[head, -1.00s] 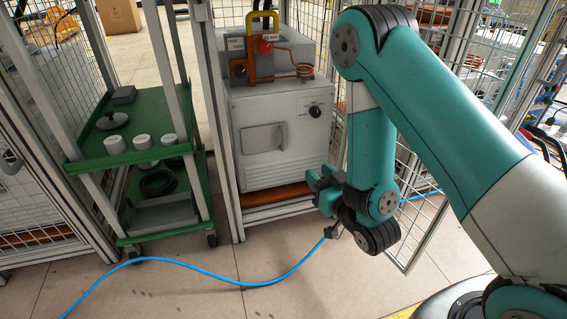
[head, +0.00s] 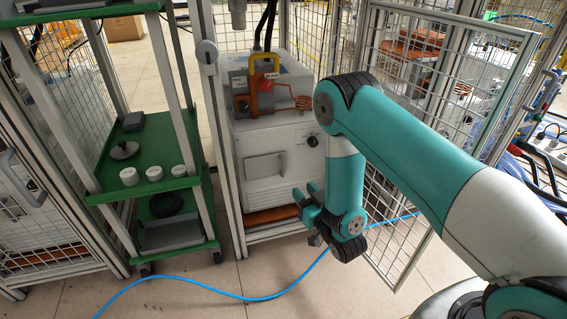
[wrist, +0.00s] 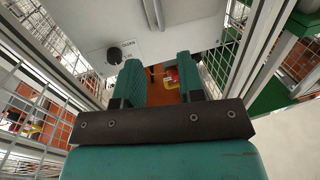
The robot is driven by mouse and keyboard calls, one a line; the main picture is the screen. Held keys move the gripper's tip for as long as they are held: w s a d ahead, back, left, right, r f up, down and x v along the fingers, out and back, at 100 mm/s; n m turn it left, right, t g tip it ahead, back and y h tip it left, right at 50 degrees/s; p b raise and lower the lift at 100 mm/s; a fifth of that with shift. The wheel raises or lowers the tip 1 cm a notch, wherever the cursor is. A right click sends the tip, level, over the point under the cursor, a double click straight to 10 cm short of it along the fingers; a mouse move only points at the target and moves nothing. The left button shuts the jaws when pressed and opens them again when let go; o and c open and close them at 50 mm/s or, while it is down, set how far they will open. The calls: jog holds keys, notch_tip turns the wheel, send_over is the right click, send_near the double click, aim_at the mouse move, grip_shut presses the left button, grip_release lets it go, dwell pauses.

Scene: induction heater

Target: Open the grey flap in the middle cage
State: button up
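The middle cage holds a white machine (head: 240,140), and its front also shows in the wrist view (wrist: 185,30). The grey flap (head: 265,166) is a small rectangular panel on that front and looks shut. A round black knob (head: 312,141) sits to its upper right; it also shows in the wrist view (wrist: 115,54). My gripper (head: 304,197) is in front of the machine, to the lower right of the flap and apart from it. In the wrist view my gripper (wrist: 160,72) has its two teal fingers apart with nothing between them. A grey bar (wrist: 156,14) shows at the top there, possibly the flap's handle.
The mesh cage door (head: 405,240) stands open at the right, close beside my arm. A green shelf cart (head: 150,190) with white cups stands left. A cage post (head: 228,150) borders the opening. A blue cable (head: 215,290) lies on the floor.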

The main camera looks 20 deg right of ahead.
aim_at(283, 168)
jog(key=w+b, duration=0.1)
jog(key=w, duration=0.2)
jog(key=w+a+b, duration=0.1)
jog(key=w, duration=0.3)
jog(key=w+a+b, duration=0.1)
jog(key=w, duration=0.3)
jog(key=shift+w+a+f, duration=0.15)
jog(key=shift+w, duration=0.05)
grip_shut()
